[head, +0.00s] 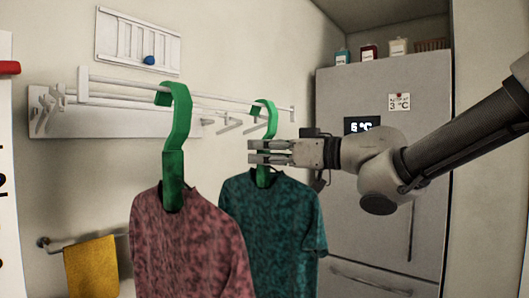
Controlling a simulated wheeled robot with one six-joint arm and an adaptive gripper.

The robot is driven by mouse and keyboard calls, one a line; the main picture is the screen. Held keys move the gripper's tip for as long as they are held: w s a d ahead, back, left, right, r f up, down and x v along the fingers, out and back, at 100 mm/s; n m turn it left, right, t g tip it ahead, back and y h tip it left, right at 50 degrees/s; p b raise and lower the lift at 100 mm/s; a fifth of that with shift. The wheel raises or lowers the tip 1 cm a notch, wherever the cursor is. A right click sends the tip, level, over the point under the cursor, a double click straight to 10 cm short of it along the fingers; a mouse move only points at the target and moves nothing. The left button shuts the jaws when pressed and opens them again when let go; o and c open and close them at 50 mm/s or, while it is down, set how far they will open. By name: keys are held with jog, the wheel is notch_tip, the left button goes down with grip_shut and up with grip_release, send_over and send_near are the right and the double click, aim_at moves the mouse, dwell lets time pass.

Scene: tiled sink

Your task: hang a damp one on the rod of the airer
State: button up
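The white airer rod (125,83) runs along the wall at the left and middle. A maroon mottled shirt (185,245) hangs from a large green hanger (178,140), its hook at the rod. A dark teal mottled shirt (270,225) hangs to the right on a second green hanger (270,112), whose hook top also appears at the rod; whether it bears on the rod is unclear. My gripper (252,152) reaches in from the right, its fingers close together at this second hanger's neck, seemingly shut on it. The fingers partly hide the neck.
A mustard towel (92,268) hangs on a rail at lower left. A white panel with a blue knob (150,60) is above the airer. Bare rod shows between the hooks.

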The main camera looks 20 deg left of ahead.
jog(key=v, duration=1.2)
jog(key=w+d+f+m+t+h, duration=0.4)
jog(key=w+d+f+t+h, duration=0.2)
jog(key=w+d+f+h, duration=0.45)
jog(key=d+f+m+h, duration=0.2)
jog(key=d+f, duration=0.1)
jog(key=d, duration=0.4)
jog(key=d+f+m+h, duration=0.2)
jog(key=d+f, duration=0.1)
jog(key=d, duration=0.4)
jog(key=s+d+f+m+g+h, duration=0.1)
jog(key=s+d+f+m+g, duration=0.2)
jog(key=s+d, duration=0.5)
jog(key=s+d+f+m+g+h, duration=0.2)
jog(key=s+d, duration=0.6)
jog(key=s, duration=0.7)
jog(key=shift+s+d+f+m+g, duration=0.3)
jog(key=shift+f+m+g, duration=0.3)
jog(key=shift+f+m, duration=0.4)
jog(key=shift+w+r, duration=0.1)
jog(key=shift+r, duration=0.05)
